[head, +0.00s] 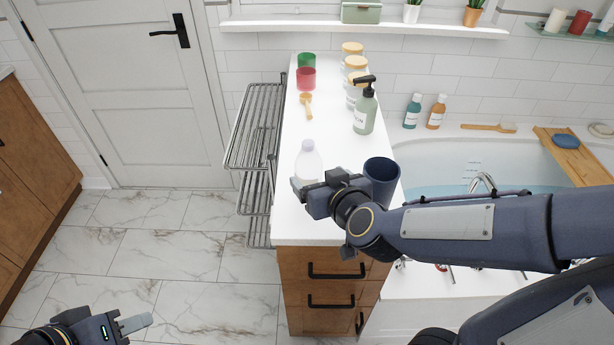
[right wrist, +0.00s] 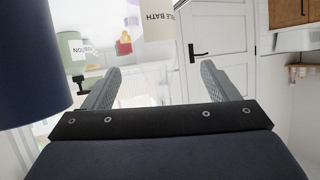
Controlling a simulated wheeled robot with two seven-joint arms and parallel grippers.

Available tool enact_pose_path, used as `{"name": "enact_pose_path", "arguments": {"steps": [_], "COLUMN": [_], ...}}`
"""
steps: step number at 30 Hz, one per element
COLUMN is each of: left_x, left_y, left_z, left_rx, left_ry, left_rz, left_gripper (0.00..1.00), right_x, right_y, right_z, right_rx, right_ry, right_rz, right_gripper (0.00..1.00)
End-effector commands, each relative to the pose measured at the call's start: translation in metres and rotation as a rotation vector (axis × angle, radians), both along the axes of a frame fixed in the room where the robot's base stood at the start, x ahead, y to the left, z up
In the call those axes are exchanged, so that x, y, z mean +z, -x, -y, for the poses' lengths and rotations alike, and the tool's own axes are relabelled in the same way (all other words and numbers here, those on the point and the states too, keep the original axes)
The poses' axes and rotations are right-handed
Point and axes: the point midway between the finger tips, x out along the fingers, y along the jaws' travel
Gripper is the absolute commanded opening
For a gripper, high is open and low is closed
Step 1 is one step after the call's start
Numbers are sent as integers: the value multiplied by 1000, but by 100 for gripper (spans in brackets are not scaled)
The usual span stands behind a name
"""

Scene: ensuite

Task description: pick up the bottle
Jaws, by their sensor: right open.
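A pale, clear bottle with a whitish cap (head: 308,161) stands upright on the narrow white counter, near its front left. Its label, reading "...LE BATH", shows in the right wrist view (right wrist: 163,20), ahead of and between the fingers. My right gripper (head: 301,186) is at the bottle's near side, low over the counter, and hides its lower part. Its fingers (right wrist: 160,70) are open with nothing held between them. My left gripper (head: 134,322) is at the bottom left over the floor, far from the bottle; its finger gap is unclear.
A dark blue cup (head: 381,181) stands close right of my right gripper. A green pump bottle (head: 365,110), lidded jars (head: 355,66), red cup (head: 306,79), green cup (head: 307,60) and wooden brush (head: 306,105) are further back. A wire rack (head: 254,125) adjoins the counter's left.

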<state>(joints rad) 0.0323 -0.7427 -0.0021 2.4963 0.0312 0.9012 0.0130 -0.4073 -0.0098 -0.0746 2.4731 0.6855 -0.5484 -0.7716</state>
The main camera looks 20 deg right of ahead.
Motion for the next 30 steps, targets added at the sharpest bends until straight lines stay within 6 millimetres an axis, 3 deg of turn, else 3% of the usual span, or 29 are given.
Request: {"name": "enact_pose_path", "arguments": {"steps": [11,19,29,30], "left_x": [-11,-18,-18,-18], "left_y": [0,0,0,0], "left_z": [0,0,0,0], "left_rx": [0,0,0,0], "left_ry": [0,0,0,0], "left_rz": [0,0,0,0], "left_gripper": [36,36,36,36], "right_x": [-15,-29,-30,-30], "right_y": [-34,-70,-77,-77], "right_z": [1,-4,-5,-5], "right_rx": [-37,-37,-36,-36], "right_ry": [59,59,56,56], "right_rz": [21,21,22,22], "right_gripper": [81,81,81,77]}}
